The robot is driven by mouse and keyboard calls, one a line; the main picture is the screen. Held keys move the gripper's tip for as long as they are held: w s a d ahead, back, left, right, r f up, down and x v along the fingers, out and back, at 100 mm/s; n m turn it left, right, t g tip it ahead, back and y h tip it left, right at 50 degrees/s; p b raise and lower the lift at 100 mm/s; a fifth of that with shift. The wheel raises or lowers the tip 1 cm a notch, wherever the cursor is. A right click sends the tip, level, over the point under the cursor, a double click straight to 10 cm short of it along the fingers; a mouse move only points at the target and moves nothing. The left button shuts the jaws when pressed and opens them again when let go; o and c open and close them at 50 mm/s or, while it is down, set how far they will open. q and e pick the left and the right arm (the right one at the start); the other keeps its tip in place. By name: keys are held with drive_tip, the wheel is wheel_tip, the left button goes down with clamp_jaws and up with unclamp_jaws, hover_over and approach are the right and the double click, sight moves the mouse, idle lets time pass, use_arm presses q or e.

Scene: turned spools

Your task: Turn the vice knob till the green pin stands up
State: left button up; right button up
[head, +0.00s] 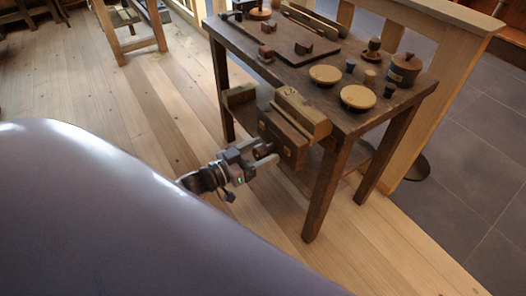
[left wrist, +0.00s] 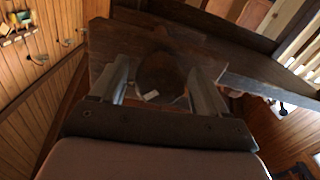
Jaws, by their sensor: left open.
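The wooden vice (head: 302,112) is fixed at the front edge of the dark workbench, with a darker front jaw block (head: 283,138). My left gripper (head: 263,157) is at the front of this block. In the left wrist view the dark round knob (left wrist: 160,72) lies between the two spread fingers of my left gripper (left wrist: 160,88). A gap seems to show beside the knob, but contact is hard to judge. A small pale mark (left wrist: 151,95) shows on the knob's near side. I cannot make out a green pin in either view. My right gripper is out of view.
The workbench (head: 325,82) carries a dark board (head: 288,44), two round pale-topped pieces (head: 325,74), small dark cups and a lidded pot (head: 404,68). Bench legs stand close right of my gripper. Open plank floor (head: 150,110) lies to the left.

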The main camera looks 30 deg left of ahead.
use_arm(q)
drive_tip(key=shift+w+d, duration=0.15)
drive_tip(key=shift+w, duration=0.3)
drive_tip(key=c, duration=1)
drive_tip(key=shift+m, duration=0.6)
